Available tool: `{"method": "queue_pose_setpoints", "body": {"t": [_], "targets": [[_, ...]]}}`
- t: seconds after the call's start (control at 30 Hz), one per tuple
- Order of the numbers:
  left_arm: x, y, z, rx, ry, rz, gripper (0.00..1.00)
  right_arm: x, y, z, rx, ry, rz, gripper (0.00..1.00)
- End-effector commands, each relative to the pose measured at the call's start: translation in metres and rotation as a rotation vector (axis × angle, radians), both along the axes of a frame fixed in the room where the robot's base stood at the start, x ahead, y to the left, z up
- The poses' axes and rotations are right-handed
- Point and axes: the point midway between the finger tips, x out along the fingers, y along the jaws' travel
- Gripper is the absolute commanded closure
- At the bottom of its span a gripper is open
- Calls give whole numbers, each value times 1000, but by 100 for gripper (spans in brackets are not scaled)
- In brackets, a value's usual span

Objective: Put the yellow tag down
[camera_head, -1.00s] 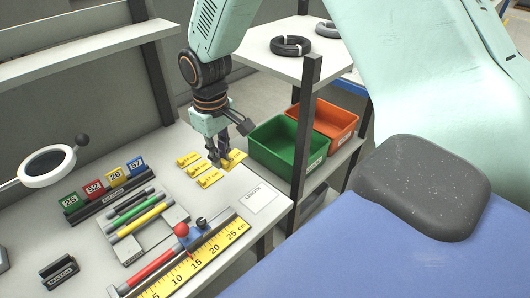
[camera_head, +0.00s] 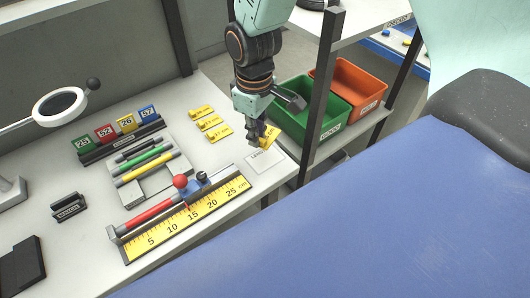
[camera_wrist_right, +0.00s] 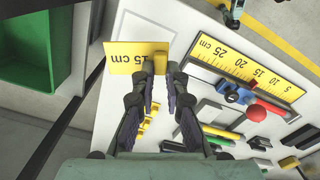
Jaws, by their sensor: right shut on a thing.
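My right gripper (camera_head: 258,140) is shut on a yellow tag (camera_head: 271,137) marked in cm. It holds the tag above the far edge of a white label card (camera_head: 259,166) on the bench. In the right wrist view the tag (camera_wrist_right: 128,57) stands out from the fingertips (camera_wrist_right: 160,75), its print upside down. I cannot tell whether its lower edge touches the bench. Three more yellow tags (camera_head: 208,122) lie in a row to the left of the gripper. My left gripper is not in view.
A yellow ruler (camera_head: 190,218) with a red-knobbed slide lies in front. A dark post (camera_head: 322,95), a green bin (camera_head: 304,112) and an orange bin (camera_head: 352,90) are to the right.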

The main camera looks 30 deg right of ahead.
Motion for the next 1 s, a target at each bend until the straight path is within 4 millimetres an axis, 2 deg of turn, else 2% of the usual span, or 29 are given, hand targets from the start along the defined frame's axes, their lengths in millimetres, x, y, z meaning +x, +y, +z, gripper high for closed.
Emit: {"method": "queue_pose_setpoints", "body": {"t": [0.03,0.1,0.37,0.6,0.97,1.0], "targets": [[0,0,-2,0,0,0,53,-1,0,-13,-1,4,0,100],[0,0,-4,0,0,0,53,0,1,-25,0,3,-1,100],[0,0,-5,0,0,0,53,0,-1,-45,0,0,-1,100],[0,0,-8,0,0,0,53,0,-2,-76,0,2,-3,100],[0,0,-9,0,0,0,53,0,-3,-80,0,0,-2,100],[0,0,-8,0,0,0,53,0,-3,-80,0,-1,-2,84]]}}
